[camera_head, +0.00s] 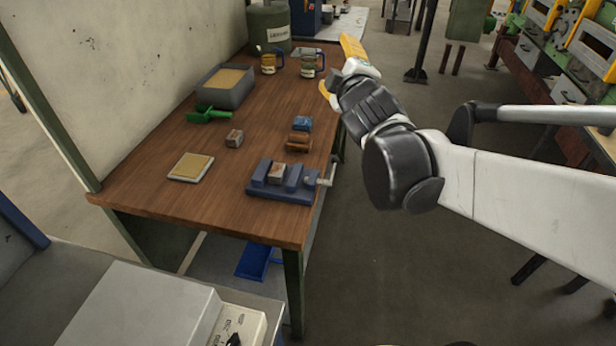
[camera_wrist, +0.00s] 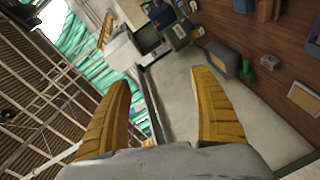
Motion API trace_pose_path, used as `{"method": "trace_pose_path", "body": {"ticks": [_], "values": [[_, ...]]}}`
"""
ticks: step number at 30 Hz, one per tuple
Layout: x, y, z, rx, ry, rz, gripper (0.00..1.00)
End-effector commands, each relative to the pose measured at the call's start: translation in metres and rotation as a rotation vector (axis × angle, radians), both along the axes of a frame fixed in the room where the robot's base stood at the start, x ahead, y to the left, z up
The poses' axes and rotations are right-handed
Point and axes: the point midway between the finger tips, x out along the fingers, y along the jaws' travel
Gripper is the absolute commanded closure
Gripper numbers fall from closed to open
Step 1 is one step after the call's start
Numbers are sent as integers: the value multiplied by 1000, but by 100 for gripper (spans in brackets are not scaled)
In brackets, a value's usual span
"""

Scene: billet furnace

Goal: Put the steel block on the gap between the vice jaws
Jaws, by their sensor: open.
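The blue vice (camera_head: 290,194) stands at the near right of the wooden table, with a crank handle (camera_head: 327,174) at its right end. A small block (camera_head: 277,172) with a pale reddish top sits between the vice's raised blue parts; I cannot tell how deep it sits. A small grey-brown block (camera_head: 234,138) lies on the table behind and left of the vice. I cannot tell for sure which block is the steel one. My gripper (camera_head: 334,62) is open and empty, its yellow fingers apart near the table's far right edge. In the wrist view my gripper (camera_wrist: 162,77) has nothing between its fingers.
A blue block (camera_head: 302,124) and a brown wooden piece (camera_head: 298,142) lie behind the vice. Bare wood lies around the vice.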

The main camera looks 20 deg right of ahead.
Motion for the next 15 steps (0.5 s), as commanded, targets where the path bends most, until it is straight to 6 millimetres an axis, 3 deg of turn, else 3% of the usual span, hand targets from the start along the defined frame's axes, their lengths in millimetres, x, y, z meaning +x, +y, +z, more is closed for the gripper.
{"method": "trace_pose_path", "body": {"ticks": [3,7,9,12,15], "values": [[-70,29,-67,477,182,-133,27],[-144,76,-134,866,396,-263,27],[-173,97,-155,989,483,-313,27],[-200,116,-171,1088,564,-358,27],[-210,123,-178,1126,598,-378,27]]}}
